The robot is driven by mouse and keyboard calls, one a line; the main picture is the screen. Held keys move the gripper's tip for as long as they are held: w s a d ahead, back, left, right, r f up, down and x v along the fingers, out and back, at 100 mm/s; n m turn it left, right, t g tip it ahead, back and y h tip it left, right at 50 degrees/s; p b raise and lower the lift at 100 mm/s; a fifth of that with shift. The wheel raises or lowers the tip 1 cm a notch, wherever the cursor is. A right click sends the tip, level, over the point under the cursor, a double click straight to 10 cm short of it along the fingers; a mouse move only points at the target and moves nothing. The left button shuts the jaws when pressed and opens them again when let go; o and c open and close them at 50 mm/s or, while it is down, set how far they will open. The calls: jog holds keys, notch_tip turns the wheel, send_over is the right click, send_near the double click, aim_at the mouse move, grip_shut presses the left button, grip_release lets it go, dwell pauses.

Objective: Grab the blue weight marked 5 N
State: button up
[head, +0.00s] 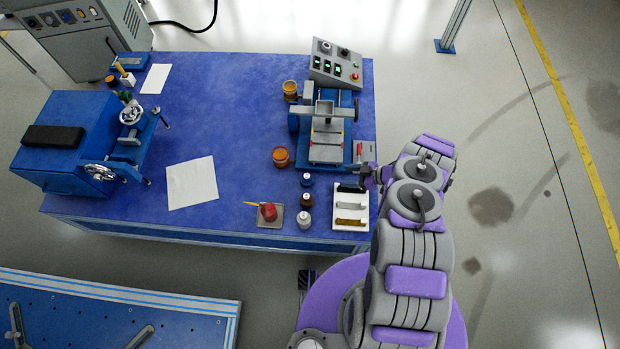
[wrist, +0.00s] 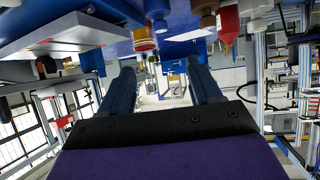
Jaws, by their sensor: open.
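A small dark blue weight (head: 306,180) stands upright on the blue table, at the back of a short row. A brown weight (head: 306,200) and a white weight (head: 304,219) stand in front of it. Their markings are too small to read. My gripper (head: 366,172) is at the table's right edge, right of the blue weight and apart from it. In the wrist view, my gripper (wrist: 162,78) has its two blue fingers spread with nothing between them. The picture is upside down there; the blue weight (wrist: 157,10) shows at the top, cut by the frame edge.
A white tray (head: 338,222) with several dark and tan pieces lies between my arm and the weights. A blue testing machine (head: 327,130) stands behind. Amber jars (head: 281,156) and a red object on a small tray (head: 268,213) are left.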

jog(key=b, duration=0.3)
send_near(308, 176)
jog(key=shift+x, duration=1.25)
jog(key=shift+b+x, duration=1.4)
jog(key=shift+x, duration=2)
jog(key=shift+d, duration=0.15)
grip_shut()
